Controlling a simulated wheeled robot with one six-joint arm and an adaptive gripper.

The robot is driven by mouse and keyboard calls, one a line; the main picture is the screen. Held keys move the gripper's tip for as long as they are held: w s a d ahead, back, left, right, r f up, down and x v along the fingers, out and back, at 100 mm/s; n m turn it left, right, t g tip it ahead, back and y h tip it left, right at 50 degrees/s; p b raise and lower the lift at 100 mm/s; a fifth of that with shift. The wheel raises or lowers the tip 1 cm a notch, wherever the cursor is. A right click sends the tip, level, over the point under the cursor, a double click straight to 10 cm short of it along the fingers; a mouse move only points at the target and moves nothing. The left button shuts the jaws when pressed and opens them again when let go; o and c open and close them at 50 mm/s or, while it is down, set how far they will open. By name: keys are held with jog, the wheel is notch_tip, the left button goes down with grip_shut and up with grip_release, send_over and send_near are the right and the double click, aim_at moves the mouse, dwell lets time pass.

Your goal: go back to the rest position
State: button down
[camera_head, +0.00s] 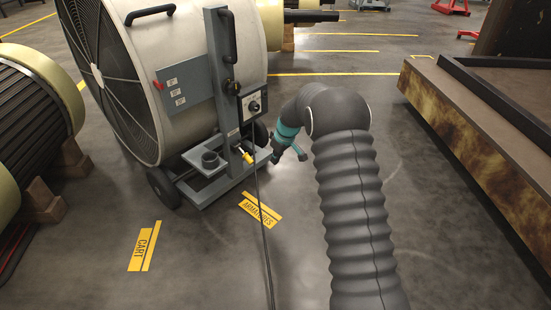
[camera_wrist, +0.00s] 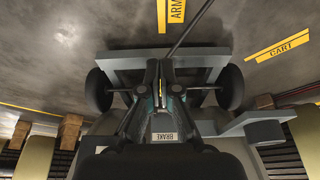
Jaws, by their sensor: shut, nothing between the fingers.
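My gripper (camera_head: 284,153) shows in the head view at the end of my ribbed dark arm, just right of the grey frame of a wheeled fan (camera_head: 195,85). In the wrist view my gripper (camera_wrist: 159,72) has its fingers together, with nothing seen held between them. The fan's grey cart frame (camera_wrist: 115,60) and its wheels lie beyond the fingers there. A label reading BRAKE (camera_wrist: 163,137) shows at the lower middle. I cannot tell from these views whether the fingers touch the cart. No separate rest marker is visible.
The cart carries a panel with a red switch (camera_head: 158,85), a knob box (camera_head: 253,104) and a yellow-handled item (camera_head: 245,156). A black cable (camera_head: 262,220) crosses the floor. A rotor (camera_head: 35,110) stands left, a brown platform (camera_head: 455,125) right.

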dwell(0.4)
jog(key=s+d+m+g, duration=0.2)
jog(key=s+m, duration=0.3)
jog(key=s, duration=0.6)
jog(key=s+d+r+m+t+h+p, duration=0.1)
jog(key=s+d+r+p, duration=0.1)
jog(key=s+r, duration=0.9)
jog(key=s+d+r+m+t+p, duration=0.1)
jog(key=s+d+r+t+p, duration=0.1)
jog(key=s+r, duration=1)
jog(key=s+d+r+m+t+h+p, duration=0.1)
jog(key=s+d+r+t+p, duration=0.1)
jog(key=s+r, duration=0.9)
jog(key=shift+s+d+r+m+h+p, duration=0.15)
jog(key=shift+s+d+m+h+p, duration=0.35)
jog(key=shift+s+p, duration=0.8)
jog(key=shift+d, duration=0.15)
